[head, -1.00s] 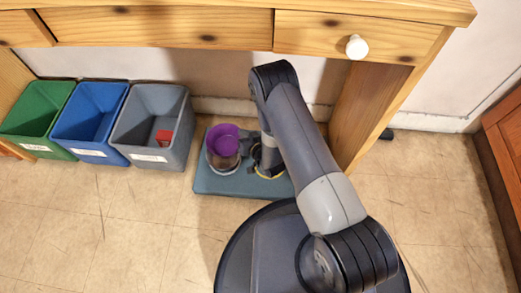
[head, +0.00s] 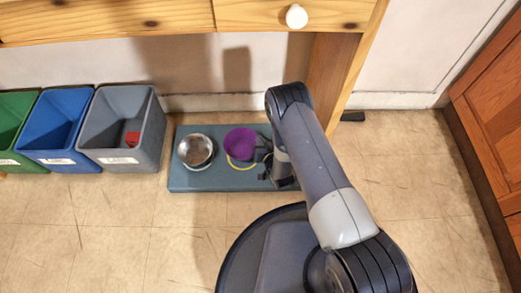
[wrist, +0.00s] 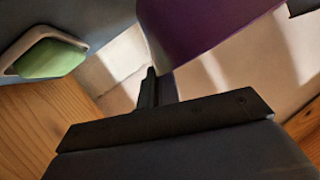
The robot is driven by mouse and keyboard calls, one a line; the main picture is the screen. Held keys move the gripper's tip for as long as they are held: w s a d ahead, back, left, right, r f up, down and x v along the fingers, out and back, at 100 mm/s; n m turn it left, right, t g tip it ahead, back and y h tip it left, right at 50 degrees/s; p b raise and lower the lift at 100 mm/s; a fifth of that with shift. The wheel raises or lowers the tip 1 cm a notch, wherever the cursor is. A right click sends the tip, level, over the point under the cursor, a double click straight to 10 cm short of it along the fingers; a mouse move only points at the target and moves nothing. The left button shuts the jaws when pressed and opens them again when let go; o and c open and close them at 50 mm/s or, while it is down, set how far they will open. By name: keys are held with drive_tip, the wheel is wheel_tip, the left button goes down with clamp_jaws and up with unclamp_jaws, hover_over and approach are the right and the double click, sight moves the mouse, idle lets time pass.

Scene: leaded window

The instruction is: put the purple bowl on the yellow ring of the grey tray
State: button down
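The purple bowl (head: 240,143) is over the yellow ring (head: 241,168) of the grey tray (head: 215,183). The ring's front arc shows below the bowl; the rest is hidden. I cannot tell whether the bowl touches the tray. My gripper (head: 264,160) is at the bowl's right side, shut on its edge. In the wrist view the purple bowl (wrist: 205,30) fills the upper middle, beside a dark finger of my gripper (wrist: 150,92).
A metal bowl (head: 196,150) stands on the tray's left part. Left of the tray are a grey bin (head: 125,158) holding a red block (head: 132,139), a blue bin (head: 50,158) and a green bin (head: 8,160). A wooden desk (head: 110,20) overhangs behind.

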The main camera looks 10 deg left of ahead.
wheel_tip(320, 180, down, 4)
drive_tip(key=shift+f+b, duration=0.2)
drive_tip(key=shift+b, duration=0.7)
drive_tip(key=shift+r, duration=0.1)
drive_tip(key=c, duration=2.1)
unclamp_jaws()
drive_tip(key=o, duration=0.4)
